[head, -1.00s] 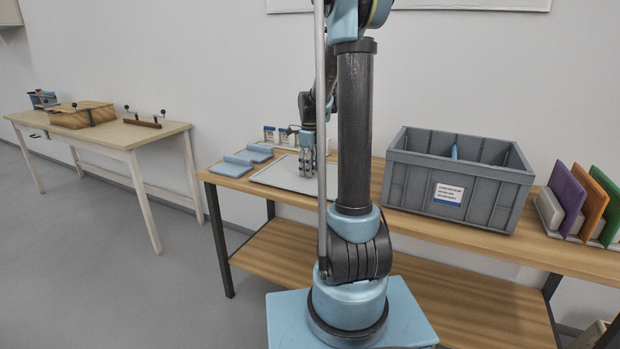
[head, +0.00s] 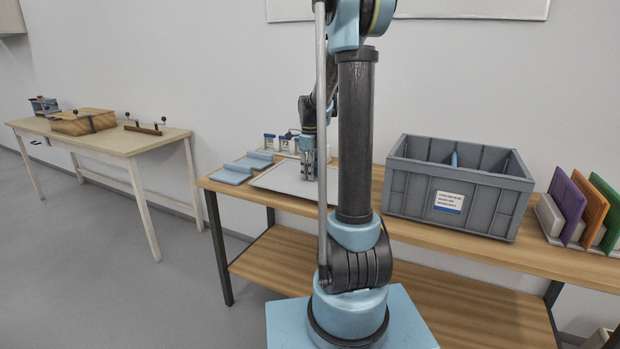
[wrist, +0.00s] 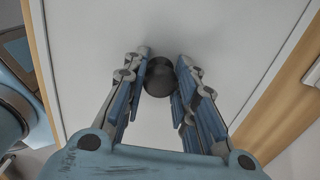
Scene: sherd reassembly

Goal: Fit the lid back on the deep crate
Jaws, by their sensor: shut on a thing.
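The deep crate (head: 408,203) is a grey box with a white and blue label, standing open-topped on the wooden bench. A blue piece (head: 455,159) shows inside it among dividers. The lid (head: 277,180) is a flat pale grey panel lying on the bench left of the crate, partly hidden behind my arm. In the wrist view the lid (wrist: 230,45) fills most of the background. My gripper (head: 308,176) is over the lid, pointing down. In the wrist view my gripper (wrist: 162,78) is shut on a dark round knob (wrist: 159,77), which appears to stand on the lid.
Blue rests (head: 232,173) lie left of the lid, with small labelled jars (head: 284,143) behind. Coloured panels (head: 567,207) stand in a rack right of the crate. A separate table (head: 100,141) at far left holds a wooden box (head: 83,122).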

